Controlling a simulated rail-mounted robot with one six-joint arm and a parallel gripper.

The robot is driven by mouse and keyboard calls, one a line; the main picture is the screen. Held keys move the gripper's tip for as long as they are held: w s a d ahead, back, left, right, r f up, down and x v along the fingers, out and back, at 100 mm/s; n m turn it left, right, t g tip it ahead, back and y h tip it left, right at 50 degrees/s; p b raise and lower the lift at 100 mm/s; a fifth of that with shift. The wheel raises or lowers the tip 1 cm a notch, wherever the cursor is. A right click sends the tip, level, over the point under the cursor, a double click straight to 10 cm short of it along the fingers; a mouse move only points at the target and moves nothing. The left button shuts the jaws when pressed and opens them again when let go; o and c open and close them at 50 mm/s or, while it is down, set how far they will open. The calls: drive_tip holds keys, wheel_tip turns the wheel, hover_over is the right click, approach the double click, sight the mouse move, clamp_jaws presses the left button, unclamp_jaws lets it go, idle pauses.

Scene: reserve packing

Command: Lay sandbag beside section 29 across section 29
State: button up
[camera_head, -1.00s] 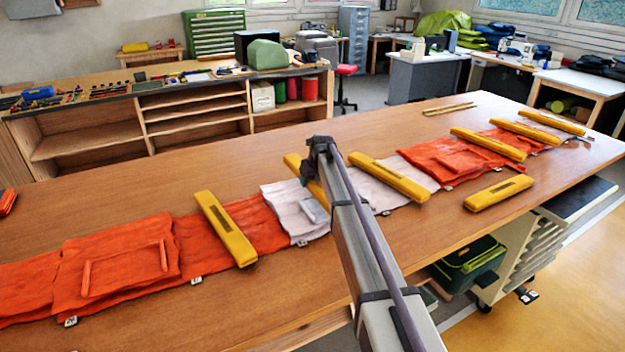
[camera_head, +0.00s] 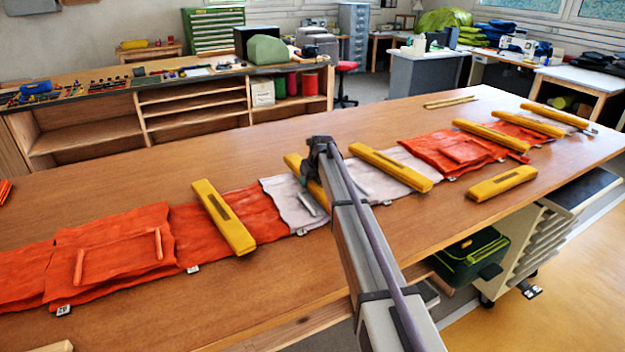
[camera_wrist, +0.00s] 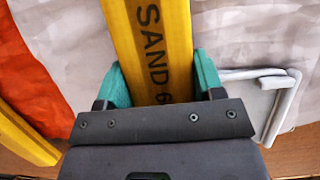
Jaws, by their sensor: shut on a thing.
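My gripper (camera_wrist: 160,80) is shut on a yellow sandbag (camera_wrist: 150,25), lettered SAND and a partly covered number, with a teal finger on each side. The held sandbag (camera_head: 295,164) is over the pale section (camera_head: 284,200), mostly hidden behind my arm; I cannot tell whether it touches the cloth. An orange section (camera_head: 115,225) with a stitched pocket lies at the left, its tag too small to read surely. Which section is 29 is unclear.
Sandbags lie across the cloth strip, one at its left part (camera_head: 224,218) and one right of my arm (camera_head: 392,168), with several farther right. A loose sandbag (camera_head: 502,183) lies on the bare table (camera_head: 400,235).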

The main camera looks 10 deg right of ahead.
drive_tip(key=shift+f, duration=0.35)
drive_tip(key=o, duration=1.4)
drive_tip(key=shift+r, duration=0.1)
wheel_tip(320, 180, up, 7)
drive_tip(key=p, duration=0.7)
drive_tip(key=shift+r, duration=0.15)
drive_tip(key=shift+f, duration=0.2)
